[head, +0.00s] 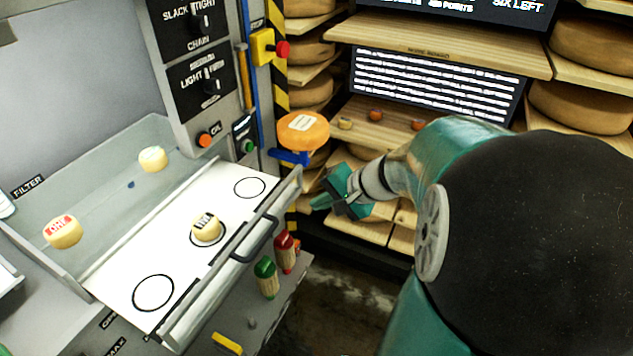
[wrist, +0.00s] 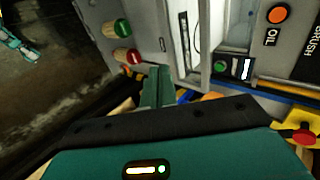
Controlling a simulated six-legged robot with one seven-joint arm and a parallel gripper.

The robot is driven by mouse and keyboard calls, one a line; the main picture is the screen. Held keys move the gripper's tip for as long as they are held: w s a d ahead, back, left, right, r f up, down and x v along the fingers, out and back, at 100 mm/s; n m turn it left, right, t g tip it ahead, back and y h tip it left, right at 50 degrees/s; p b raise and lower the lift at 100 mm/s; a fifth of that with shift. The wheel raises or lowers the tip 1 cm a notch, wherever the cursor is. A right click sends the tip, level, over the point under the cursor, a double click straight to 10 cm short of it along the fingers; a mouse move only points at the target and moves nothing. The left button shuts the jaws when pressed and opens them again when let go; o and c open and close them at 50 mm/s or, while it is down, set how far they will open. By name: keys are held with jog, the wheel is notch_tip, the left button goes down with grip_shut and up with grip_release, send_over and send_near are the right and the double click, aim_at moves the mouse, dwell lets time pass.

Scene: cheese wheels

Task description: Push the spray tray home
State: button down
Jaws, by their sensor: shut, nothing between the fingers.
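The white spray tray (head: 218,183) stands pulled out from the grey machine, with three black circles on it. A small pale cheese (head: 206,226) with a black-and-white label sits on the middle circle. The other two circles are empty. The tray has a dark handle (head: 255,240) on its front. My gripper (head: 318,201) is shut and empty, just right of the tray's far front corner, apart from the handle. In the wrist view, my shut fingers (wrist: 159,82) point toward the tray's front edge; whether they touch it cannot be told.
A clear bin behind the tray holds two small cheeses (head: 62,231) (head: 153,159). An orange wheel (head: 303,130) sits on a blue holder beyond my gripper. Shelves of cheese wheels (head: 590,48) stand behind. A red stop button (head: 282,49) is on the post.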

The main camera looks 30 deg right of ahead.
aim_at(286, 204)
jog(key=w+a, duration=0.1)
jog(key=w+f, duration=0.1)
jog(key=w, duration=0.1)
jog(key=w+a+f, duration=0.1)
jog(key=shift+w+a, duration=0.2)
jog(key=shift+a, duration=0.1)
jog(key=shift+w+a, duration=0.2)
jog(key=shift+w, duration=0.2)
jog(key=shift+w, duration=0.1)
jog(key=w+a, duration=0.3)
jog(key=w, duration=0.3)
jog(key=w+a, duration=0.4)
jog(key=w, duration=0.3)
jog(key=w+a, duration=0.4)
jog(key=w, duration=0.2)
jog(key=shift+w+a, duration=0.1)
jog(key=shift+w, duration=0.05)
jog(key=shift+w+a+r, duration=0.15)
jog(key=shift+w+a, duration=0.2)
jog(key=shift+w, duration=0.1)
jog(key=shift+a, duration=0.1)
